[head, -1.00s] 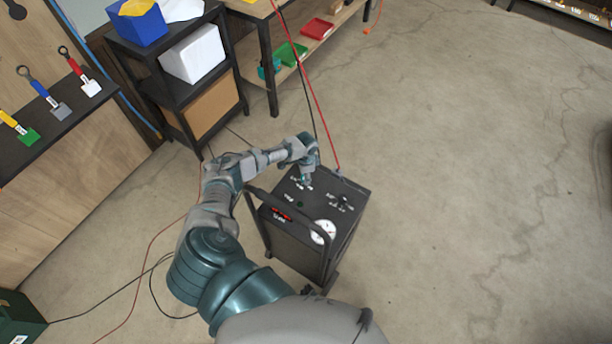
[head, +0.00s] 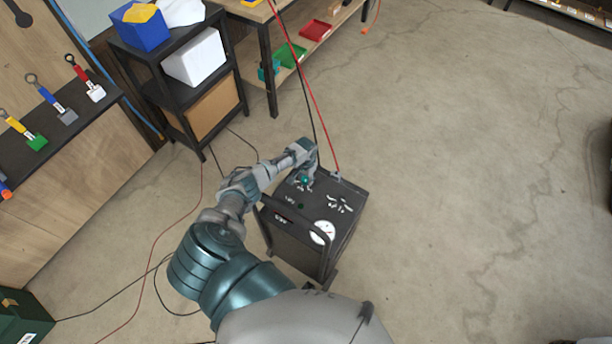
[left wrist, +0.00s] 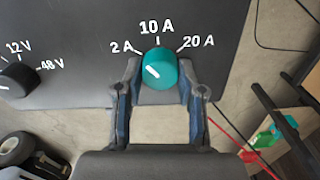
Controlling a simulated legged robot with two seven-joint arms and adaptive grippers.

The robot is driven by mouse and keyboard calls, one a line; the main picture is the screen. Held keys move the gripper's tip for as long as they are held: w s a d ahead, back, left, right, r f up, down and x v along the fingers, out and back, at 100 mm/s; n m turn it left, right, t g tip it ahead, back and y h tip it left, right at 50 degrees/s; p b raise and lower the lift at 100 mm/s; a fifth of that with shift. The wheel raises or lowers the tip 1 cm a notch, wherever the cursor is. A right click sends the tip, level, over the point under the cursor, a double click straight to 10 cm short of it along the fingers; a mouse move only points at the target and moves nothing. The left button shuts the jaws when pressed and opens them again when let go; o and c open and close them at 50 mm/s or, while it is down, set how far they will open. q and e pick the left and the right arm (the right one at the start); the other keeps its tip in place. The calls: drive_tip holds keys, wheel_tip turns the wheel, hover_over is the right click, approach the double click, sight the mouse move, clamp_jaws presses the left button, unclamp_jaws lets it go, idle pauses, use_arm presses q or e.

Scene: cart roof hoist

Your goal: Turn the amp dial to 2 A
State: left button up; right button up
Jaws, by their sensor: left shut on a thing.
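The amp dial (left wrist: 165,62) is a round teal knob with a white pointer line. The labels 2 A, 10 A and 20 A are printed around it, from left to right. The line slants to the upper left, toward the 2 A side. My left gripper (left wrist: 158,78) is shut on the dial, one finger on each side. In the head view, my left gripper (head: 305,181) is at the far end of the black cart's top (head: 322,207), and little of the dial shows there. My right gripper is not in view.
A black voltage dial (left wrist: 18,80) marked 12 V and 48 V is left of the amp dial. A white round gauge (head: 322,232) is at the near end of the cart top. Red and black cables rise behind the cart. Open floor (head: 460,190) lies to the right.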

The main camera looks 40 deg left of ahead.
sight(305, 179)
use_arm(q)
drive_tip(key=shift+s+f+n+p, duration=0.2)
drive_tip(key=shift+n+p, duration=0.15)
drive_tip(key=shift+n, duration=0.45)
drive_tip(key=shift+s+f+n+p, duration=0.1)
drive_tip(key=shift+s+n+p, duration=0.2)
drive_tip(key=shift+n, duration=0.5)
drive_tip(key=shift+w, duration=0.1)
drive_tip(key=o, duration=1.2)
drive_tip(key=shift+w, duration=0.1)
drive_tip(key=shift+c, duration=0.2)
drive_tip(key=shift+w+r, duration=0.15)
wheel_tip(305, 179, up, 12)
drive_tip(key=shift+a, duration=0.1)
